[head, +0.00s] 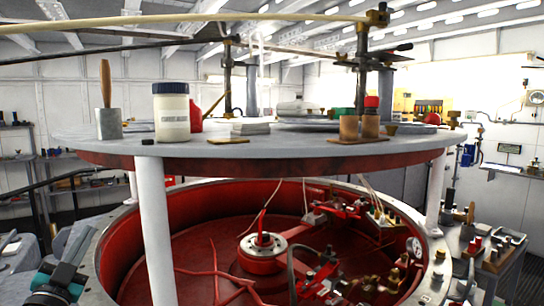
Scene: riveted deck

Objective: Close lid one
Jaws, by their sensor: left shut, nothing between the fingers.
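I cannot pick out a lid marked as lid one in the head view. My left gripper (60,281), teal and black, shows at the lower left corner, partly cut off by the frame. It is shut and empty, beside the outer wall of a big red-lined round tub (185,245). My right gripper is not in view.
A round grey tabletop (290,142) stands above the tub on white posts (156,235). It carries a white jar (172,118), a metal cup (109,123) and small blocks. Red machinery (262,252) fills the tub. A cluttered bench (490,250) stands at right.

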